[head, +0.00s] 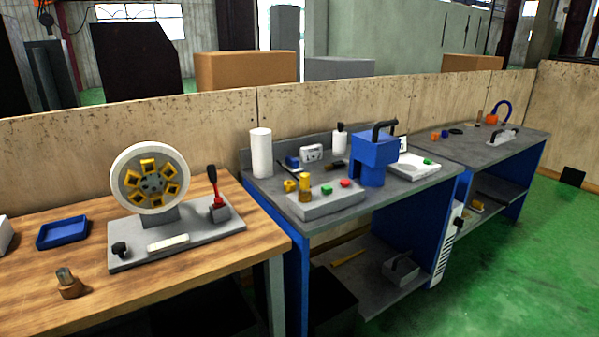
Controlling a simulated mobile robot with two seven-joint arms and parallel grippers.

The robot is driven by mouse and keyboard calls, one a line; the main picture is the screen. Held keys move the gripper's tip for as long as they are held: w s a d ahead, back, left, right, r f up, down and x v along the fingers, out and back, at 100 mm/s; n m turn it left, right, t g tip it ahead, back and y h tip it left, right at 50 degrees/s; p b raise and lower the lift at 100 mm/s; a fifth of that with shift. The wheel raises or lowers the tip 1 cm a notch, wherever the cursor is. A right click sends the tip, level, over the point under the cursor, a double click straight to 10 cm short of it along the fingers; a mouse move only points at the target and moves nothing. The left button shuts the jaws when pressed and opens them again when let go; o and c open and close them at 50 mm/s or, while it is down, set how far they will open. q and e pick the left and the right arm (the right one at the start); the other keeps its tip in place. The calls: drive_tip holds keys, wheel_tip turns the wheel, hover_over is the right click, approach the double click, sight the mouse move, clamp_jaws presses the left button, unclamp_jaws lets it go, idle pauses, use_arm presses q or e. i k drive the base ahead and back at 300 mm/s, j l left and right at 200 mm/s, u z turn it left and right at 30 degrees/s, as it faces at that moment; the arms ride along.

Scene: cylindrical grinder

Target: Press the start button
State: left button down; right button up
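A green button (326,189) sits on top of a low grey control box (330,204) on the middle bench. A red button (346,183) is to its right on the same box. A yellow stepped cylinder (305,187) stands at the box's left end. Another small green part (427,161) lies on a white plate (412,170) further right. I see no label that tells which one is the start button. Neither of my grippers is in view.
A blue block with a black handle (373,160) stands right behind the control box. A white cylinder (261,153) stands at the middle bench's left. The wooden bench at left holds a wheel fixture (151,179) and a blue tray (62,232). Green floor is open at right.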

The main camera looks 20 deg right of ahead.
sight(327, 189)
drive_tip(key=i+l, duration=0.2)
drive_tip(key=l, duration=0.15)
drive_tip(key=i+l, duration=0.2)
drive_tip(key=l, duration=0.15)
drive_tip(key=i+l+u, duration=0.1)
drive_tip(key=l, duration=0.25)
drive_tip(key=i+l, duration=0.45)
drive_tip(key=l, duration=0.3)
drive_tip(key=i+l+u, duration=0.1)
drive_tip(key=l, duration=0.25)
drive_tip(key=i+l, duration=0.4)
drive_tip(key=l, duration=0.35)
